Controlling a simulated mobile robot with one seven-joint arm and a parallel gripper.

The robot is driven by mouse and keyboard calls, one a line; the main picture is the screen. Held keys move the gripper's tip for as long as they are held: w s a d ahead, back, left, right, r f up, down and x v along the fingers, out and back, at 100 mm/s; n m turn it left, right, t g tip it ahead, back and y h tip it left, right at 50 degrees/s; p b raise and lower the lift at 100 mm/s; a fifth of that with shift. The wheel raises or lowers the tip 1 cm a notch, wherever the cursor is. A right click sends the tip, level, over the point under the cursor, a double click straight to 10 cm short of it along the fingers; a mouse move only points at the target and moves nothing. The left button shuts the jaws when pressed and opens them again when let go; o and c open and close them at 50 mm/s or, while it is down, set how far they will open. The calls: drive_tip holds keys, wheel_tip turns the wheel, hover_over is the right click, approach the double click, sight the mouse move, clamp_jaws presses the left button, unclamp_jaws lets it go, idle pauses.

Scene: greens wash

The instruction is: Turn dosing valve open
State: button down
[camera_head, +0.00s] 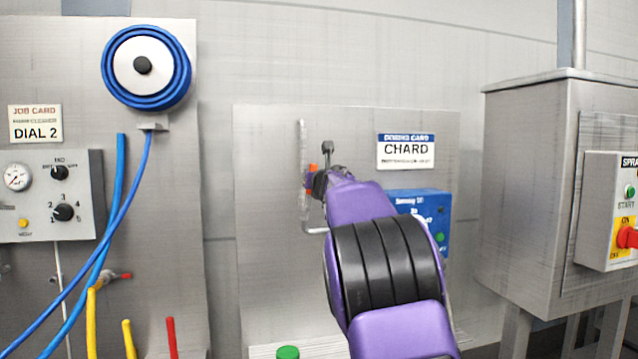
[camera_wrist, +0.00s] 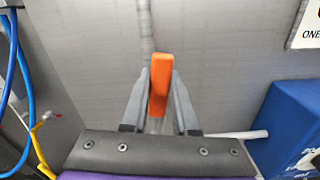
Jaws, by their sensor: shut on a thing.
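The dosing valve's orange handle (camera_wrist: 159,85) stands between the two grey fingers of my gripper (camera_wrist: 159,98) in the wrist view. The fingers are shut on it, one on each side. The handle looks close to upright there, in line with the clear pipe (camera_wrist: 145,25) behind it. In the head view a small part of the orange handle (camera_head: 313,170) shows on the pipe (camera_head: 303,150). My purple and black arm reaches up to it and hides most of my gripper (camera_head: 314,184) and the valve body.
A blue dosing box (camera_head: 432,207) is right of the valve, under a "CHARD" card (camera_head: 406,151). A hose reel (camera_head: 146,67) and dial panel (camera_head: 50,195) are at left. A steel cabinet with a switch box (camera_head: 610,210) is at right. A green cap (camera_head: 288,352) is below.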

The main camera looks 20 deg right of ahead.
drive_tip(key=shift+a+r+n+b, duration=0.1)
drive_tip(key=shift+a+n+b, duration=0.2)
drive_tip(key=shift+a+n, duration=0.55)
drive_tip(key=shift+d+n, duration=0.1)
drive_tip(key=shift+n, duration=0.15)
drive_tip(key=c, duration=0.7)
unclamp_jaws()
drive_tip(key=shift+s, duration=0.25)
drive_tip(key=s+b, duration=0.1)
drive_tip(key=s, duration=1.6)
drive_tip(key=shift+b, duration=0.3)
